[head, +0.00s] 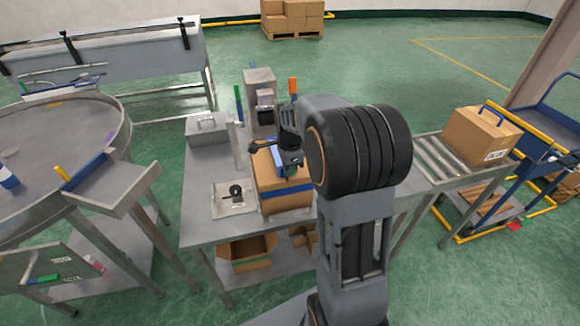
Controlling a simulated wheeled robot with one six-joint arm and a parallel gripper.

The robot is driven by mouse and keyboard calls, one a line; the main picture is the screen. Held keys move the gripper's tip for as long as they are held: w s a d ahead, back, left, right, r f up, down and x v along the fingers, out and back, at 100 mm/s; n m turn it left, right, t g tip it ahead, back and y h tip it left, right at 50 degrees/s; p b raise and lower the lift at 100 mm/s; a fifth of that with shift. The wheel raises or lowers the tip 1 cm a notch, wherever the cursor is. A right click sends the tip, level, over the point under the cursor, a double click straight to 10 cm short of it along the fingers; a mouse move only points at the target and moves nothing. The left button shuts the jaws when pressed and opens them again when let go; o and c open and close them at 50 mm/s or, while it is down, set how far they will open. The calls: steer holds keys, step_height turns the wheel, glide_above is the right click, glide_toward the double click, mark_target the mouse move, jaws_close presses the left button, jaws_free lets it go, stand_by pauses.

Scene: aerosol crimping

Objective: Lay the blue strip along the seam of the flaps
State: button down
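A brown cardboard box (284,202) stands on the grey steel table in front of my arm. A blue strip (274,191) shows on the box's near side, close to its upper edge. My gripper (290,166) is low over the top of the box, pointing down. It and my arm cover much of the box's top, so the flap seam is hidden. I cannot tell whether the gripper touches the box, whether its fingers are open or shut, or whether it holds anything.
A shallow tray (221,208) with a black item lies left of the box. A grey case (207,130) and a grey machine (260,85) stand behind. A roller conveyor (434,158) carries another box (482,136) at right. A round table (50,140) is at left.

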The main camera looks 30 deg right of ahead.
steer(key=shift+f, duration=0.2)
steer(key=c, duration=1.2)
jaws_free()
steer(key=shift+c, duration=0.2)
step_height(320, 180, up, 14)
steer(key=shift+f, duration=0.1)
